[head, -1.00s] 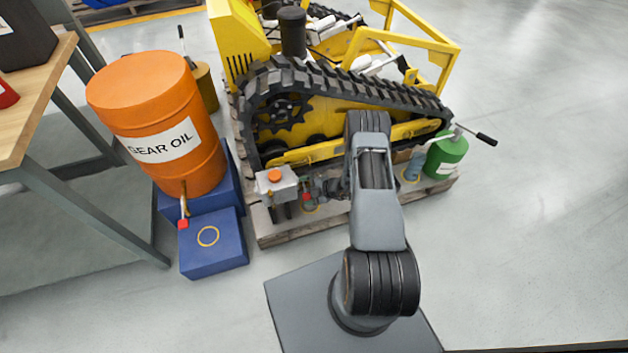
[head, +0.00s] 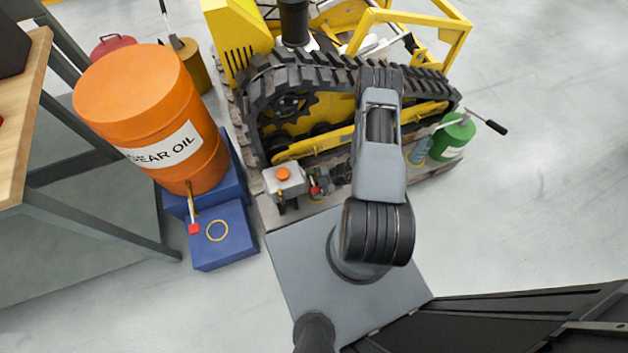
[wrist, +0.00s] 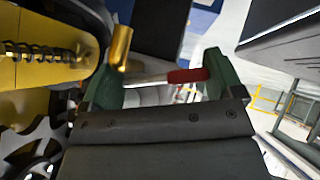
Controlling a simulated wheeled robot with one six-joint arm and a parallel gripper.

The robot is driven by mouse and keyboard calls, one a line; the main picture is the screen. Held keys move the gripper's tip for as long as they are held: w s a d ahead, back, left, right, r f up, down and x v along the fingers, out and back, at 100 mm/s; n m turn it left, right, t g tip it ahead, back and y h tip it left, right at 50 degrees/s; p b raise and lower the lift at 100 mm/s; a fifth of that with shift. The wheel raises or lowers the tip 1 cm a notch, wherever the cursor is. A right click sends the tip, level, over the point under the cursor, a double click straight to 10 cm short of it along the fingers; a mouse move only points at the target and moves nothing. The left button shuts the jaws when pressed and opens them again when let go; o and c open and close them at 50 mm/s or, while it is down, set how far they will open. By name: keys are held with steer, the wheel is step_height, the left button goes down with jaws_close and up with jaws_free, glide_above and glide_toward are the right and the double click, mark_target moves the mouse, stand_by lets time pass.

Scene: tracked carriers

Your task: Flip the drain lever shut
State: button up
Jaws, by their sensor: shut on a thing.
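The drain lever (wrist: 187,76) has a red grip and a pale metal shank. In the wrist view it runs crosswise between the two dark green fingers of my gripper (wrist: 160,80), which is shut on it. A brass fitting (wrist: 121,44) stands by the left finger at the lever's shank end. In the head view a small red grip (head: 314,189) shows low at the near side of the tracked carrier (head: 345,135), beside my gripper; my arm hides much of this spot.
A grey box with an orange button (head: 284,181) stands just left of the red grip. An orange gear oil drum (head: 160,120) with its own red-handled tap (head: 193,227) sits on blue blocks (head: 222,240) at left. A green can (head: 455,135) stands at right. Open floor lies right.

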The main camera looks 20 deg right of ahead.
steer(key=shift+s+f, duration=0.1)
steer(key=shift+s, duration=0.05)
steer(key=o, duration=1.1)
steer(key=shift+c, duration=0.2)
steer(key=p+v, duration=0.3)
steer(key=v, duration=1)
steer(key=shift+d+r, duration=0.2)
steer(key=shift+r, duration=0.2)
steer(key=shift+c, duration=0.3)
